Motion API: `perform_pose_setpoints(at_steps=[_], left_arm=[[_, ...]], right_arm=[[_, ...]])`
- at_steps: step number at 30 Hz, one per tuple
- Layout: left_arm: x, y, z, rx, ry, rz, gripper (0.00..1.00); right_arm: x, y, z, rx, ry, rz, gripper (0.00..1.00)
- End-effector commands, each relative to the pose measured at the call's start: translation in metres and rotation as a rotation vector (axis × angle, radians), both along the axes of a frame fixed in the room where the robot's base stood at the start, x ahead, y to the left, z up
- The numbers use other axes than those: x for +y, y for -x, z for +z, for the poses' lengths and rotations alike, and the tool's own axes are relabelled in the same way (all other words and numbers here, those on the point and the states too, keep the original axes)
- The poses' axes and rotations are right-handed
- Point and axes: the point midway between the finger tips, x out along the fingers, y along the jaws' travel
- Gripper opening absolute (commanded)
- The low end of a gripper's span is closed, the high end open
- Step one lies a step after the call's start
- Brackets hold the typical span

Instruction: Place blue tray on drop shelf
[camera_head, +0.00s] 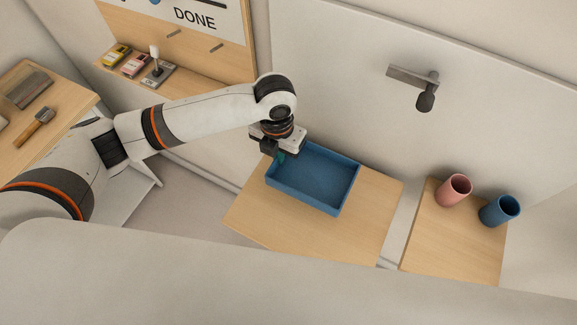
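The blue tray (322,180) is a shallow, open rectangular box. It lies on, or just above, a light wooden shelf (370,223) at the middle of the view; I cannot tell which. My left gripper (281,152) reaches in from the left and points down at the tray's upper left corner. Its fingers are at the tray's wall, but whether they are shut on it is hard to tell. The tray looks empty except for a small dark teal patch beside the fingers. My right gripper is not in view.
A pink cup (453,190) and a blue cup (499,210) stand on a separate wooden shelf at right. A wall handle (413,78) sticks out above. At left are a wooden surface with a brush (34,127) and a board marked DONE (195,18).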

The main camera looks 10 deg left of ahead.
Motion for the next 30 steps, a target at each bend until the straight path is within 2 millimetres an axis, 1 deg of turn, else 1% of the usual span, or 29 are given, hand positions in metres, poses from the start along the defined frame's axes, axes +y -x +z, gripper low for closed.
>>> perform_pose_setpoints(at_steps=[7, 13, 24, 25, 28, 29, 30], left_arm=[[0.0, 0.0, -0.02, 0.001, 0.001, 0.003, 0.0], [0.0, 0.0, -0.047, 0.0, 0.0, 0.004, 0.0], [0.0, 0.0, -0.053, -0.001, 0.0, 0.003, 0.0], [0.0, 0.0, -0.053, -0.001, 0.0, 0.003, 0.07], [0.0, 0.0, -0.053, -0.001, 0.0, 0.003, 0.24], [0.0, 0.0, -0.053, -0.001, 0.0, 0.003, 0.26], [0.0, 0.0, -0.052, -0.001, 0.0, 0.003, 0.26]], right_arm=[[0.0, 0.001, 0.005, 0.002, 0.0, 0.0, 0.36], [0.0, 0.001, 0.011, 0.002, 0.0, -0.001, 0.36], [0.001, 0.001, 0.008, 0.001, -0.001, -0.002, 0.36], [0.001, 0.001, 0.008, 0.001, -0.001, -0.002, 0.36], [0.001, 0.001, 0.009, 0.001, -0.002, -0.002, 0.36], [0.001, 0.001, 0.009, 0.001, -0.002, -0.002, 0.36], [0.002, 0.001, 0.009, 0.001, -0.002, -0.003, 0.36]])
